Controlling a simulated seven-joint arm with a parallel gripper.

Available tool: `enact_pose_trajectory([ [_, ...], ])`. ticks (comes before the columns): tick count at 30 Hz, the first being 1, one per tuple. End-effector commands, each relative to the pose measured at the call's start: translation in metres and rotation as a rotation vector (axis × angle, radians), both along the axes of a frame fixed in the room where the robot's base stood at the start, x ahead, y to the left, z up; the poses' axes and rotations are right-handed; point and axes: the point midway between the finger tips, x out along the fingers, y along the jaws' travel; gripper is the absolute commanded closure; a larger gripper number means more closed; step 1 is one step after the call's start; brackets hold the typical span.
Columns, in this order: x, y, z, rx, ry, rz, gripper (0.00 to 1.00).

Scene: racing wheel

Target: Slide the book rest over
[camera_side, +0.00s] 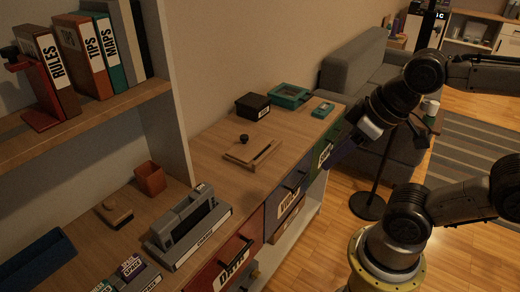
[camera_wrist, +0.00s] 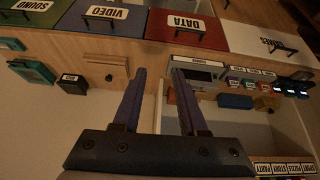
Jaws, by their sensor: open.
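The book rest (camera_side: 42,98) is a red upright bracket with a black knob on top. In the side view it stands on the upper shelf at the far left, against the book marked RULES (camera_side: 52,70). I cannot make it out in the wrist view. My gripper (camera_wrist: 159,75) is open and empty, its two purple fingers apart. In the side view my gripper (camera_side: 343,150) is at the right, in front of the far end of the cabinet, well away from the book rest.
Books marked TIPS (camera_side: 88,60) and MAPS (camera_side: 112,50) stand right of a gap beside RULES. The shelf's upright panel (camera_side: 160,80) lies between my gripper and the books. On the counter are a grey device (camera_side: 188,228), a wooden lidded block (camera_side: 252,152) and a black box (camera_side: 252,106).

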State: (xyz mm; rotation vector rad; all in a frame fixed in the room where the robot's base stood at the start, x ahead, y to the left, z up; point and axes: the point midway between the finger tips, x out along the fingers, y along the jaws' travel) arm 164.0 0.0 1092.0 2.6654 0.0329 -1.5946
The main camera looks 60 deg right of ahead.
Motion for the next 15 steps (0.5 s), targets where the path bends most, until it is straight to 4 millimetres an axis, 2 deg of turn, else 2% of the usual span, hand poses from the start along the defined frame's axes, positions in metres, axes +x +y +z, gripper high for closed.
enact_pose_trajectory([
  [1,0.006,0.0,0.012,-0.014,-0.028,0.025,0.69],
  [4,0.026,-0.001,0.031,-0.043,-0.045,0.072,0.87],
  [6,0.047,-0.005,0.042,-0.066,-0.035,0.092,0.99],
  [11,0.104,-0.025,0.051,-0.104,0.028,0.108,1.0],
  [15,0.158,-0.056,0.038,-0.119,0.111,0.1,1.0],
])
